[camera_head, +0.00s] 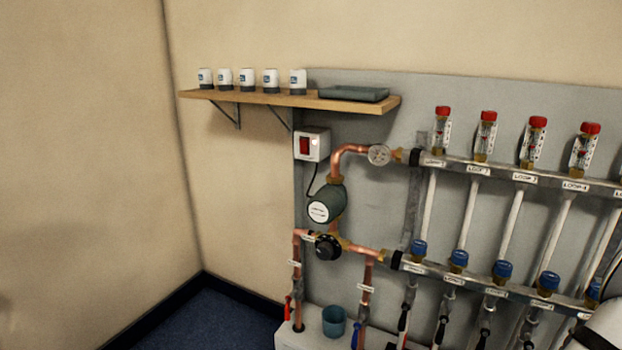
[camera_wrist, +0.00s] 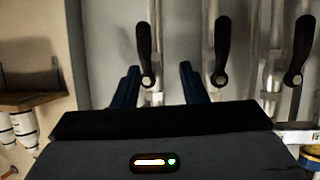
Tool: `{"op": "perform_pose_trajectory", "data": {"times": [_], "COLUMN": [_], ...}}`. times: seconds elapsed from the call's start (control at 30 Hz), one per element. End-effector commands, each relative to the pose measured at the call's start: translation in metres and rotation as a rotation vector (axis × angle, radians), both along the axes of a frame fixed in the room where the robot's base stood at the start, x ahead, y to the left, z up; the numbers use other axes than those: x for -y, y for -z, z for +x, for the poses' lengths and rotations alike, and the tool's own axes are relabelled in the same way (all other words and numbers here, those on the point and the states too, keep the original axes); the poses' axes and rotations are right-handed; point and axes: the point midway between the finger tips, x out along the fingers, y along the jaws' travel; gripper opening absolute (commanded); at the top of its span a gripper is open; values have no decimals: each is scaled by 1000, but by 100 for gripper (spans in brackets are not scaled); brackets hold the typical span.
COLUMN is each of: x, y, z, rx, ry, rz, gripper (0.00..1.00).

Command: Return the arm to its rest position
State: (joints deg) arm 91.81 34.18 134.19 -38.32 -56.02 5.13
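My gripper (camera_wrist: 159,72) shows in the wrist view with its two dark blue fingers apart and nothing seen held between them. Several black lever handles (camera_wrist: 221,42) on pale pipes stand beyond the fingers; one handle (camera_wrist: 146,50) appears in line with the gap, and I cannot tell how far off it is. The wrist picture looks upside down, with the shelf and white caps hanging at the left. The gripper is not seen in the head view.
The head view shows a manifold with red-capped flow meters (camera_head: 486,135) and blue-capped valves (camera_head: 458,260) on a grey panel. A wooden shelf (camera_head: 240,97) carries several white caps and a green tray (camera_head: 347,93). A pump (camera_head: 326,203) and teal cup (camera_head: 334,322) are below.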

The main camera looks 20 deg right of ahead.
Motion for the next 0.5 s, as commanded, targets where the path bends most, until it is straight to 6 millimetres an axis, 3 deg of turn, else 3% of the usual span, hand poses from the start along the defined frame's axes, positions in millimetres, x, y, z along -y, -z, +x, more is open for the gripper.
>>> {"op": "perform_pose_trajectory", "data": {"times": [0.03,0.17,0.27,0.5], "x": [-3,-24,-50,-139], "y": [-29,-85,-129,-230], "z": [20,78,121,201], "rx": [-25,-116,-188,-337], "ry": [-30,-101,-155,-284], "rz": [4,45,82,164], "gripper": [39,39,39,39]}}
